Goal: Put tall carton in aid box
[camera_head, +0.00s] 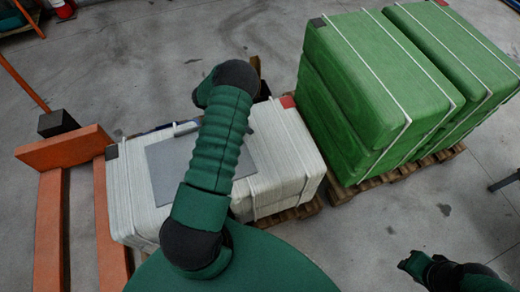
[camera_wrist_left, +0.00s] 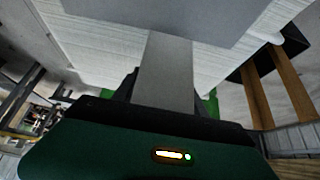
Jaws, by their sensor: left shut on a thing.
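My left gripper (camera_wrist_left: 164,92) is shut on a narrow pale grey piece (camera_wrist_left: 168,68), which shows between its dark fingers in the left wrist view. This looks like the tall carton, but only part of one face shows. In the head view my left arm reaches forward over the white stack and hides most of that hand. I cannot make out the aid box in either view. My right gripper (camera_head: 418,266) is at the lower right of the head view, apart from the stacks; its jaws are too small and dark to read.
White strapped sacks (camera_head: 285,150) with a grey sheet (camera_head: 167,165) on top stand on a pallet below my left arm. Taller green sacks (camera_head: 365,90) stand to the right on a wooden pallet (camera_head: 400,172). An orange pallet truck (camera_head: 65,148) is at left. Bare floor (camera_head: 150,50) lies beyond.

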